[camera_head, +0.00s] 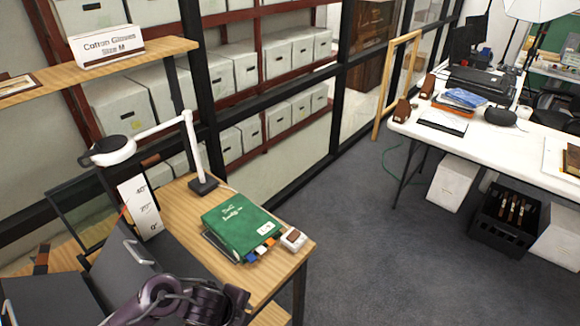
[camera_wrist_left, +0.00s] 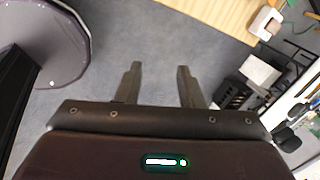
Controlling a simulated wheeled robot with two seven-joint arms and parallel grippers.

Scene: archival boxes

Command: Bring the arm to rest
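My left gripper (camera_wrist_left: 158,68) shows in the left wrist view with its two dark fingers apart. Nothing is between them, and grey floor lies behind them. In the head view a purple arm of mine (camera_head: 160,298) comes in at the bottom edge, in front of the wooden desk (camera_head: 274,282). Its gripper fingers cannot be made out there. My right gripper is in neither view.
Grey archive boxes (camera_head: 123,103) fill shelves behind. A white table (camera_head: 470,130) stands right, with a black crate (camera_head: 503,222) beneath. Grey floor between is clear.

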